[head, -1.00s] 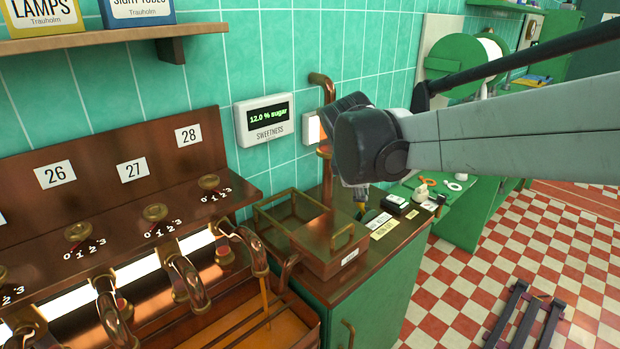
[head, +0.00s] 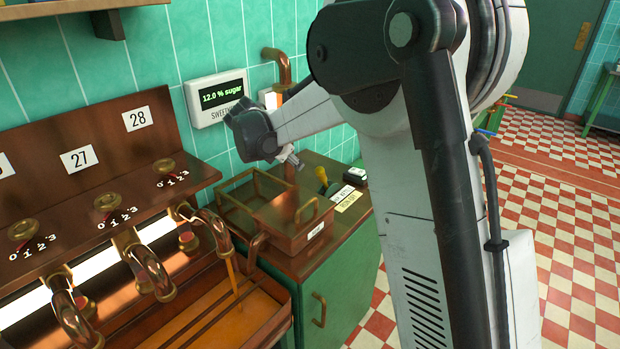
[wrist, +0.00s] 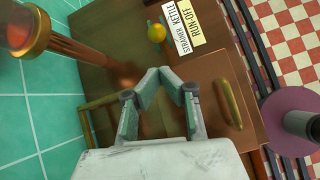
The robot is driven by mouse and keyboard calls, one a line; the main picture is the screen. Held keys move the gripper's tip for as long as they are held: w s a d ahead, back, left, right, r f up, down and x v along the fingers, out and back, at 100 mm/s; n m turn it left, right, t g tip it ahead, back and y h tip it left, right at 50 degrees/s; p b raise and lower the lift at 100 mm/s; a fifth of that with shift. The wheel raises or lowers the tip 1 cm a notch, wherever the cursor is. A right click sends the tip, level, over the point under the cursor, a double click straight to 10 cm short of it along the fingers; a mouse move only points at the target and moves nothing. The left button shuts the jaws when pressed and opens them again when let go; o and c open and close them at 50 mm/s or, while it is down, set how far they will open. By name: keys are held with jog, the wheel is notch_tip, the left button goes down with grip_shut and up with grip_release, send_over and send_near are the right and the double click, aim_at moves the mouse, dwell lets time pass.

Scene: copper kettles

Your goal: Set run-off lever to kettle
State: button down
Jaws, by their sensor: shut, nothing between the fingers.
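A lever with a round yellow knob (wrist: 156,32) stands by two labels in the wrist view, a white "STRAINER KETTLE" label (wrist: 187,41) and a yellow "RUN-OFF" label (wrist: 204,17). In the head view the yellow-topped lever (head: 321,172) stands on the cabinet top beside the labels. Which label it is set towards I cannot tell. My gripper (wrist: 163,74) is shut and empty, pointing down above the copper box, apart from the lever. In the head view my gripper (head: 296,161) is to the left of the lever and slightly higher.
A copper box with a brass handle (head: 300,235) stands on the green cabinet (head: 340,283). A copper pipe (head: 284,68) rises along the wall behind. The sweetness display (head: 218,97) reads 12.0 % sugar. Numbered taps with dials are at left. Checkered floor lies right.

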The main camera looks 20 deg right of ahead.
aim_at(324, 180)
jog(key=shift+w+f, duration=0.1)
dwell(0.3)
jog(key=x, duration=1)
dwell(0.4)
